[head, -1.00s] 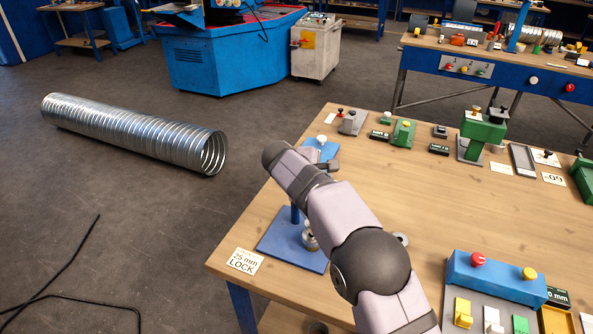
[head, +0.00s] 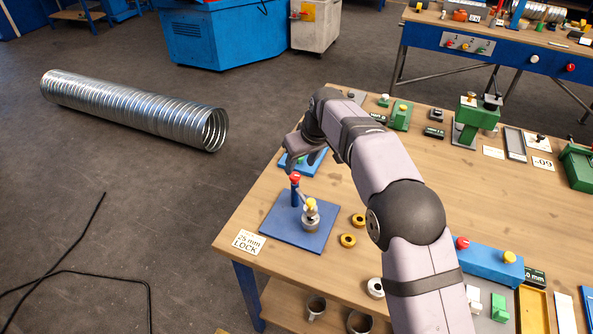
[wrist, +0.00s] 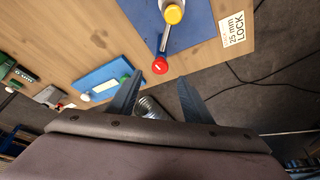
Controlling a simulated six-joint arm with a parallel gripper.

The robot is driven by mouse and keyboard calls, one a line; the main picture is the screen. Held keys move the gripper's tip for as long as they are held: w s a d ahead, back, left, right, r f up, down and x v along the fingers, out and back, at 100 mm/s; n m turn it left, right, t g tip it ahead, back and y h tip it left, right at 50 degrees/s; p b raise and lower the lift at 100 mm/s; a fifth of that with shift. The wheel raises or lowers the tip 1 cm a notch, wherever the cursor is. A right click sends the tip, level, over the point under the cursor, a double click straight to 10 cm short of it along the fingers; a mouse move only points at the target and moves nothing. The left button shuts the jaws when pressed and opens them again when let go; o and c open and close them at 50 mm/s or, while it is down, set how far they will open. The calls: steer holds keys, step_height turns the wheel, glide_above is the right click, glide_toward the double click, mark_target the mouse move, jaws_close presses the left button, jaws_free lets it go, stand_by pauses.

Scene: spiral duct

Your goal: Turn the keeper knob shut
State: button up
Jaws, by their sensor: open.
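The blue base plate (head: 282,226) of the 25 mm lock fixture lies at the table's near left corner. On it stands a blue post topped by a red knob (head: 295,177), with a metal arm beside it. A metal cylinder (head: 311,218) with a yellow knob (head: 311,204) stands to its right. I cannot tell which knob is the keeper. My gripper (head: 303,158) is open and empty, just above and beyond the red knob in the head view. In the wrist view, the red knob (wrist: 160,66) lies just past the open fingertips (wrist: 157,95), apart from them; the yellow knob (wrist: 173,14) is farther off.
A white "25 mm LOCK" card (head: 249,242) lies left of the plate. Brass rings (head: 348,240) lie to its right. Another blue fixture (head: 313,163) stands behind, close to my gripper. A blue block with knobs (head: 484,257) is at the right front.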

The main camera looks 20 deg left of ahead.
mark_target(295, 175)
steer(key=shift+p+x, duration=1.35)
steer(key=shift+x, duration=1.85)
